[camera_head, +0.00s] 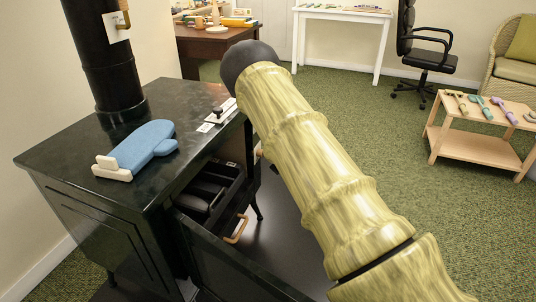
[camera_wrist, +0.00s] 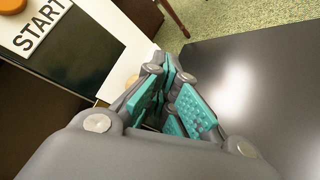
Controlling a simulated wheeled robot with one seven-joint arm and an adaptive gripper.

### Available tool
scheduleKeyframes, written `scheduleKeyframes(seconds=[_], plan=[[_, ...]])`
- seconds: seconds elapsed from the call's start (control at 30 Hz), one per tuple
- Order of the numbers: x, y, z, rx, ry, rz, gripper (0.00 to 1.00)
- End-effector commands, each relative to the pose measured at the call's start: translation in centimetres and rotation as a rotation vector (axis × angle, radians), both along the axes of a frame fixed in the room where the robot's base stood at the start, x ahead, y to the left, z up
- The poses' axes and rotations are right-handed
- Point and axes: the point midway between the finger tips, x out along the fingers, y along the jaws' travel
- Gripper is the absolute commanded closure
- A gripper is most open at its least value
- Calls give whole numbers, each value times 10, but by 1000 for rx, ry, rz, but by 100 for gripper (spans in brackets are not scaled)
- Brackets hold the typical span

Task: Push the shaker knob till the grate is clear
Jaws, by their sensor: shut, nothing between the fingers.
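The dark stove (camera_head: 75,175) stands at the left in the head view, its front door (camera_head: 225,262) open. Black parts (camera_head: 205,190) show inside the opening; I cannot tell whether the grate is clear. A small tan knob (camera_head: 258,152) sticks out at the stove's right side, partly behind my arm. My gripper (camera_wrist: 168,72) is shut and empty in the wrist view, its teal-padded fingers together. In the head view my arm hides it. At the wrist view's upper left are a START label (camera_wrist: 38,28) and an orange round piece (camera_wrist: 12,5), apart from the fingers.
A blue mitt-like thing (camera_head: 140,147) and a black knob (camera_head: 218,112) on a white plate are on the stove top. The door's tan handle (camera_head: 238,230) juts out. A dark floor plate (camera_wrist: 260,90) lies below. A low wooden table (camera_head: 470,145) stands right; green carpet between is clear.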

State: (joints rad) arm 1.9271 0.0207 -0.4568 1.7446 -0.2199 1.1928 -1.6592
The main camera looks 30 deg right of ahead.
Motion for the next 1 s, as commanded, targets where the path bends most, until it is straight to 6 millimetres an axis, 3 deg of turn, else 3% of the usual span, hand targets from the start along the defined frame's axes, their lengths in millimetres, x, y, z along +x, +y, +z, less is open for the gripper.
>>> scheduleKeyframes(seconds=[0.7,1.0], plan=[[-24,-21,1,0,0,-1,100],[-25,-22,0,0,0,0,100]])
